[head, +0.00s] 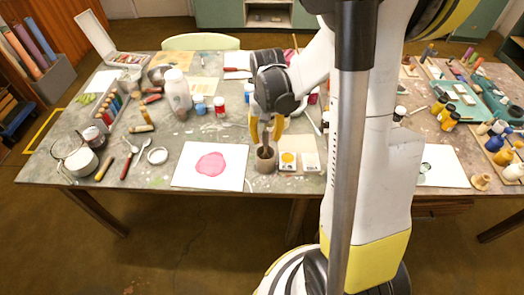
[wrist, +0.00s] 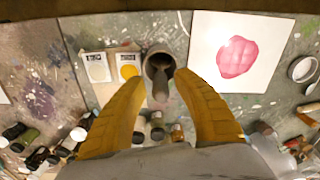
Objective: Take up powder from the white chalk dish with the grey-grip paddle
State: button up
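My gripper (head: 267,130) is open above a small brown pot (head: 265,165). In the wrist view its two yellow fingers (wrist: 158,75) stand apart on either side of the pot (wrist: 148,68). A greyish-brown handle (wrist: 160,88), perhaps the grey-grip paddle, sticks up out of the pot between the fingers, and no contact shows. Its lower end is hidden in the pot. The white chalk dish (head: 310,162) is a square pale dish right of the pot; it also shows in the wrist view (wrist: 97,70). A yellow powder dish (head: 288,157) sits between pot and white dish.
A white sheet with a pink patch (head: 210,166) lies left of the pot. My column hides part of the table right of the dishes.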

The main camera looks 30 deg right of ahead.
aim_at(265, 153)
notch_tip(265, 153, down, 7)
jog(key=b, duration=0.3)
jog(key=shift+w+r, duration=0.15)
jog(key=shift+r, duration=0.1)
grip_shut()
